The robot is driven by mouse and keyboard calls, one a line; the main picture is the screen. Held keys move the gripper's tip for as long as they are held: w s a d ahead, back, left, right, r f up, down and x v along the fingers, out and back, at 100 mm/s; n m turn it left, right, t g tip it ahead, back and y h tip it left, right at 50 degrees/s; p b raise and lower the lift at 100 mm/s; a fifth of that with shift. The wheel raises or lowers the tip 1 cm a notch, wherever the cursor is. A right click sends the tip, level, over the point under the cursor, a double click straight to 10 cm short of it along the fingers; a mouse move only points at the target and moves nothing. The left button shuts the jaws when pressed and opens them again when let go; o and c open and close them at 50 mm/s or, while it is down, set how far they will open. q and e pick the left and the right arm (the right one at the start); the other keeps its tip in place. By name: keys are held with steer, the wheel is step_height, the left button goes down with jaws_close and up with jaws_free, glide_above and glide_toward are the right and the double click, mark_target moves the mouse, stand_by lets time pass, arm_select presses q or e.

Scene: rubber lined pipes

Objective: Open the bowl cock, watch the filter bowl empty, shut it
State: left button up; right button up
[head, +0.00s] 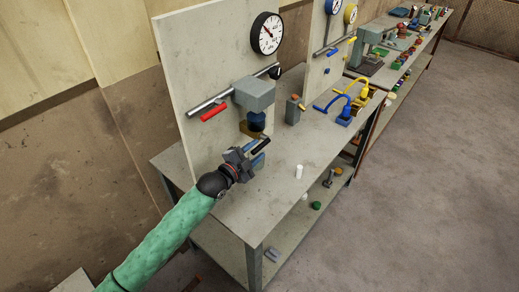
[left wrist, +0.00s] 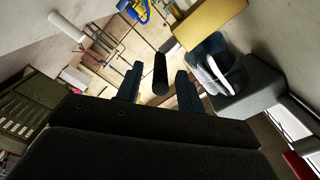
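The filter has a grey block-shaped head (head: 254,93) on the pipe of the first upright panel. Its dark blue bowl (head: 256,121) hangs below, with a brass-yellow part (head: 247,130) beside it. The bowl also shows in the left wrist view (left wrist: 213,68). A short black bar, which looks like the cock's handle (left wrist: 160,73), stands below the bowl. My left gripper (left wrist: 158,88) is open, with the black bar between its two dark blue fingers and gaps on both sides. In the head view the left gripper (head: 256,153) is just under the bowl. My right gripper is not in view.
A red lever (head: 214,112) sits on the pipe left of the filter, and a round gauge (head: 266,33) is above. A small grey block (head: 294,110) and a white cylinder (head: 299,172) stand on the bench. Blue hooked parts (head: 343,107) are farther along. The bench's front is mostly clear.

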mark_target(261, 146)
arm_select(q)
steer(key=shift+x, duration=1.05)
steer(key=shift+w+d, duration=0.1)
jaws_close()
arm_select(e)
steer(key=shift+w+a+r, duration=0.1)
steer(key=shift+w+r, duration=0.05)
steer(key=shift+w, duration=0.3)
arm_select(q)
steer(key=shift+r, duration=0.1)
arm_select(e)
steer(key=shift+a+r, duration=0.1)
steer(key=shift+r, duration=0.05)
